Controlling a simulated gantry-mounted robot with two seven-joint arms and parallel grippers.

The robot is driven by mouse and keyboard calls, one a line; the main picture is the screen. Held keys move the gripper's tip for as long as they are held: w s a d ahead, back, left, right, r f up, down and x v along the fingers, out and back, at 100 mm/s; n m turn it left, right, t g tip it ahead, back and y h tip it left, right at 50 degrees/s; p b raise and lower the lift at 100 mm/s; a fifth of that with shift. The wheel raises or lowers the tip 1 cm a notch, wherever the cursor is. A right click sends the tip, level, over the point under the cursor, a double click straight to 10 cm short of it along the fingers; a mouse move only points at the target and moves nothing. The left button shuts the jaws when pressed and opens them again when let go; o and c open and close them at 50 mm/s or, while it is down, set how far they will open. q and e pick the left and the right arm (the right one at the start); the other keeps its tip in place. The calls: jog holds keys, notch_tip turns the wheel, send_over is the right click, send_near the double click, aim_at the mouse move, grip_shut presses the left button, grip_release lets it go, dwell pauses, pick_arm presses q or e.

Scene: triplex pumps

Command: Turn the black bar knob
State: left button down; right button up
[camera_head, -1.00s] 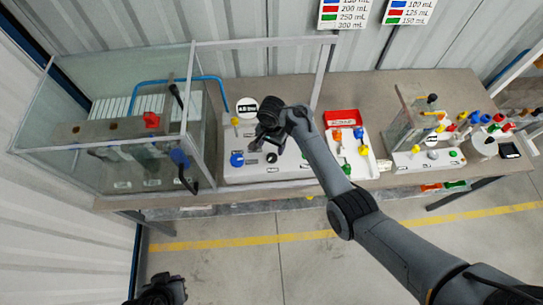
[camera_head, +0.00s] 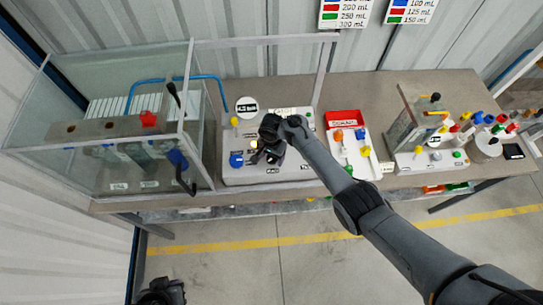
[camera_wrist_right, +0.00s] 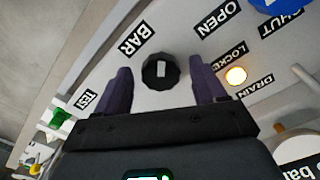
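The black bar knob (camera_wrist_right: 160,71) is a round, ridged black dial with a white mark. It sits on the white panel next to the BAR label in the right wrist view. My right gripper (camera_wrist_right: 163,82) is open, with one dark finger on each side of the knob and visible gaps to both. I cannot tell how far down the fingers reach. In the head view my right gripper (camera_head: 266,155) is over the white panel (camera_head: 235,175) and hides the knob. My left gripper (camera_head: 163,292) is at the bottom left, over the floor, away from the table; its fingers are unclear.
A lit orange lamp (camera_wrist_right: 236,76) sits between the LOCKED and DRAIN labels. A blue knob (camera_head: 236,159) is left of my right gripper. A green part (camera_wrist_right: 60,117) is near the TEST label. A glass-walled tank (camera_head: 110,120) stands left, a red-labelled panel (camera_head: 345,118) right.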

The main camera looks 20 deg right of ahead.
jog(key=c, duration=1)
jog(key=shift+o, duration=0.2)
jog(key=shift+r, duration=0.1)
